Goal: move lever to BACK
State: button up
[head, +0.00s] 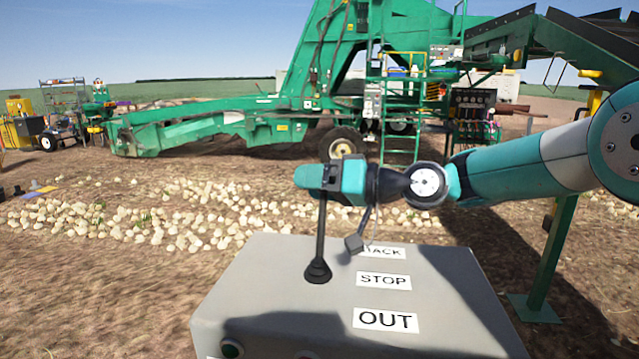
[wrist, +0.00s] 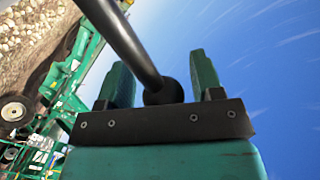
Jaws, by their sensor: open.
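The lever (head: 320,235) is a black rod rising from a dark boot on top of a grey control box (head: 260,290). Labels BACK (head: 383,252), STOP (head: 383,281) and OUT (head: 385,320) run from far to near beside it. BACK is partly covered by a small grey part hanging below my wrist. My gripper (head: 310,177) is at the lever's top, pointing left. In the wrist view the fingers (wrist: 162,82) stand apart on either side of the lever (wrist: 128,40), with its round knob between them near the palm. I cannot tell whether either finger touches it.
A green elevator machine (head: 230,125) with wheels and a ladder stands behind. Onions (head: 150,220) lie scattered on the dirt between. A green post (head: 555,250) stands at the right. A small trailer (head: 65,110) is far left. Air around the box's left side is clear.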

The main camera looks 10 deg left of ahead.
jog(key=shift+d, duration=0.1)
jog(key=s+d+r+b, duration=0.1)
jog(key=d+b, duration=0.5)
jog(key=d, duration=1.1)
jog(key=shift+s+r+b, duration=0.25)
jog(key=shift+s+b, duration=0.15)
jog(key=shift+s, duration=0.15)
